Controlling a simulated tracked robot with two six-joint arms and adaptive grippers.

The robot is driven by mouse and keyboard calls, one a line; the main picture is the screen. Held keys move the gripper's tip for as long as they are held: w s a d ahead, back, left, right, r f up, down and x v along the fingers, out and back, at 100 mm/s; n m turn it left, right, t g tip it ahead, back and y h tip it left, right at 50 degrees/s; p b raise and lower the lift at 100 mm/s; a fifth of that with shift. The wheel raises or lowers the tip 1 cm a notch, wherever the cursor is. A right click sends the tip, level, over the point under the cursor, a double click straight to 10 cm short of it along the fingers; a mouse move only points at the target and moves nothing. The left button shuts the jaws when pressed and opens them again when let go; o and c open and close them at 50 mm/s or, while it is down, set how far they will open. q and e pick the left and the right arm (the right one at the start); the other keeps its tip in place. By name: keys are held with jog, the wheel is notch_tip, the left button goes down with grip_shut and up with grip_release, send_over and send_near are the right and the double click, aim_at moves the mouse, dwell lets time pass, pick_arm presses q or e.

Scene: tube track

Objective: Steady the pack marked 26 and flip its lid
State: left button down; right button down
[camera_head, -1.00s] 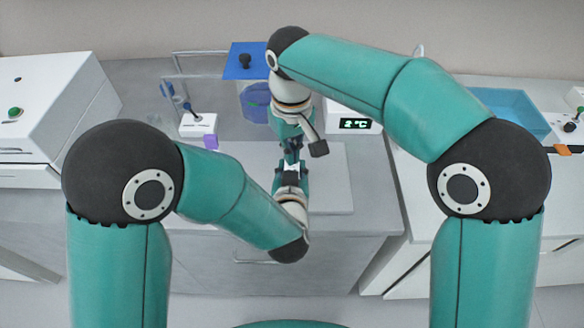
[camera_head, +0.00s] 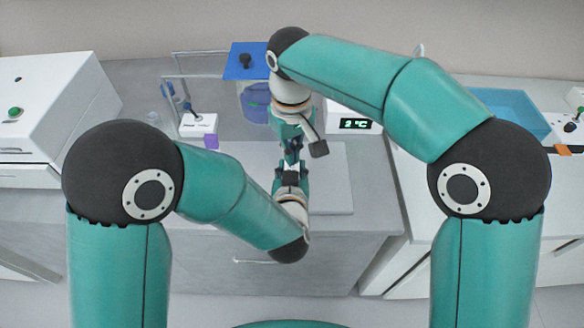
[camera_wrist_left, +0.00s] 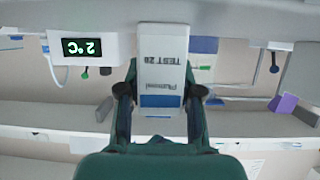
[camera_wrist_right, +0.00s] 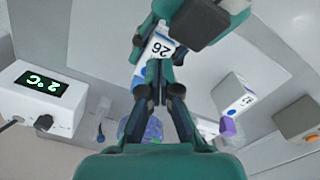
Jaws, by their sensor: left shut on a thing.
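The pack marked 26 (camera_wrist_right: 161,50) is a small white box with a blue band. It also shows in the left wrist view (camera_wrist_left: 161,72), with upside-down lettering, between the fingers of my left gripper (camera_wrist_left: 160,98). My left gripper is shut on it above the bench. My right gripper (camera_wrist_right: 159,94) is right at the pack, coming from the far side in the head view (camera_head: 291,155). A narrow gap shows between its fingertips, but I cannot tell whether they touch the pack or grip its lid. The lid's state is not clear.
A white unit with a 2 °C display (camera_head: 354,124) stands behind on the right. A blue-topped stand (camera_head: 247,62) and a white block with a purple part (camera_head: 198,125) are behind and left. A blue tray (camera_head: 508,110) lies far right. The pale bench mat (camera_head: 333,190) is bare.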

jog(key=shift+f, duration=1.95)
jog(key=shift+r, duration=0.1)
jog(key=shift+r, duration=2.75)
jog(key=shift+w, duration=0.1)
jog(key=w, duration=0.9)
jog(key=shift+d, duration=0.15)
jog(key=shift+f, duration=0.1)
jog(key=shift+f, duration=1.85)
